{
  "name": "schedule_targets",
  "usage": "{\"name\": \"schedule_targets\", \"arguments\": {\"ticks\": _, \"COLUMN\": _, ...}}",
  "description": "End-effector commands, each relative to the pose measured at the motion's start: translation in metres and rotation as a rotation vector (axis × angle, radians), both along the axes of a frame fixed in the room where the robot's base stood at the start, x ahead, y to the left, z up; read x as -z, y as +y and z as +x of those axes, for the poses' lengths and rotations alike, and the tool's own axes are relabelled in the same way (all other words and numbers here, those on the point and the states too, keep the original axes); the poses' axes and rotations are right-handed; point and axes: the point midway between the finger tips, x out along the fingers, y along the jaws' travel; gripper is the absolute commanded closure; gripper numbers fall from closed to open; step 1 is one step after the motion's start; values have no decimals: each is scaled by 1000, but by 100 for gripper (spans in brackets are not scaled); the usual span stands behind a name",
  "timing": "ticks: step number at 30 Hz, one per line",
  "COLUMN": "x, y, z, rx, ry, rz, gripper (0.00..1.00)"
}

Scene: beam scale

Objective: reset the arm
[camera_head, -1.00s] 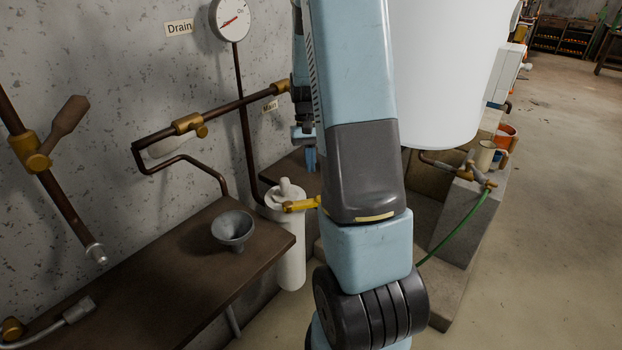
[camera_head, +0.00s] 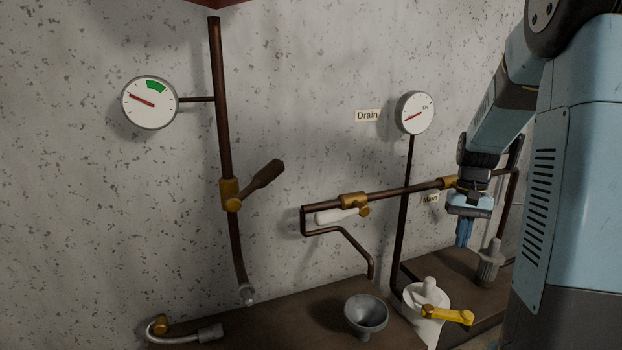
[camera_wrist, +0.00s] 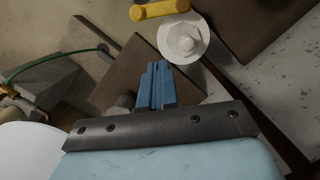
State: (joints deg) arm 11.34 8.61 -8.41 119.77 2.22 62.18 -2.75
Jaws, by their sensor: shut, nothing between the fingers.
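My gripper (camera_head: 464,233) hangs at the right in the head view, with its blue fingers together and pointing down, empty. It is in front of the wall pipe, above the dark bench. In the wrist view my gripper (camera_wrist: 155,72) shows its blue fingers close together with nothing between them. My arm comes down from the upper right, and its large light-blue link covers the right side of the head view.
A grey funnel (camera_head: 366,315) sits on the bench (camera_head: 270,318). Pipes, valves and two gauges (camera_head: 150,102) line the wall.

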Motion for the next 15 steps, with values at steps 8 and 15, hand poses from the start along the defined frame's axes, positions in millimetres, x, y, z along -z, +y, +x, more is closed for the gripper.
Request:
{"name": "schedule_targets", "arguments": {"ticks": 8, "x": -54, "y": 42, "z": -36, "rx": -72, "ry": -152, "rz": -27, "gripper": 100}}
{"name": "schedule_targets", "arguments": {"ticks": 15, "x": -88, "y": 74, "z": -73, "rx": -131, "ry": -280, "rz": -50, "gripper": 100}}
